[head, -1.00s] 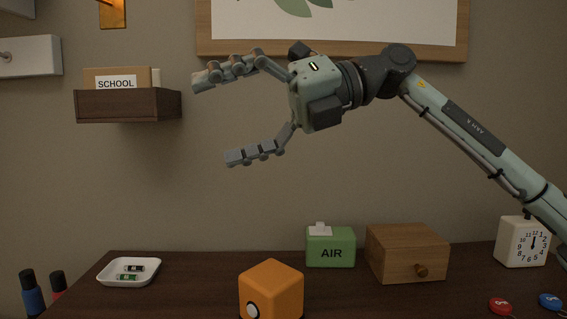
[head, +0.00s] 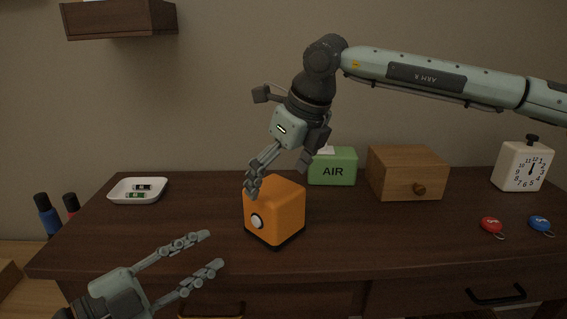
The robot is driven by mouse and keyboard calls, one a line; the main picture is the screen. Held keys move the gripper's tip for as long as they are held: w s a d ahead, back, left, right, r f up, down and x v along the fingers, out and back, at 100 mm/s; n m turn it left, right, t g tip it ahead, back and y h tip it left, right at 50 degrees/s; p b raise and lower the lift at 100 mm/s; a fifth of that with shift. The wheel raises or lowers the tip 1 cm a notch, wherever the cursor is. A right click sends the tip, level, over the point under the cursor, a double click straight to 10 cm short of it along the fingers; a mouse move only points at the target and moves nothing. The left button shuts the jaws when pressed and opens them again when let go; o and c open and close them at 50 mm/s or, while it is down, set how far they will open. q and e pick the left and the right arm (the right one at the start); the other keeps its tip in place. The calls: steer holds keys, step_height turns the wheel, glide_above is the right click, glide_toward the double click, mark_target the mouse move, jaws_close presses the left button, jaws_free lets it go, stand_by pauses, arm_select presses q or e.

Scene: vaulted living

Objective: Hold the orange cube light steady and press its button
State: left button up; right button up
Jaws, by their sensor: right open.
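The orange cube light (head: 287,213) stands upright on the dark desk. Its round white button (head: 257,221) is on the face turned to the left. My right gripper (head: 277,176) hangs over the cube, pointing down, and is open. One of its fingers overlaps the cube's upper left corner; I cannot tell whether it touches. My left gripper (head: 212,249) is at the lower left, open and empty, its fingers pointing right toward the button side. It is apart from the cube.
Behind the cube stand a green AIR tissue box (head: 333,167) and a wooden box (head: 408,173) with a knob. A white clock (head: 523,167), red tag (head: 491,225) and blue tag (head: 541,224) are at right. A white tray (head: 119,197) with batteries is at left.

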steer(key=shift+x, duration=1.35)
steer(key=shift+c, duration=0.5)
steer(key=c, duration=1.2)
arm_select(q)
jaws_close()
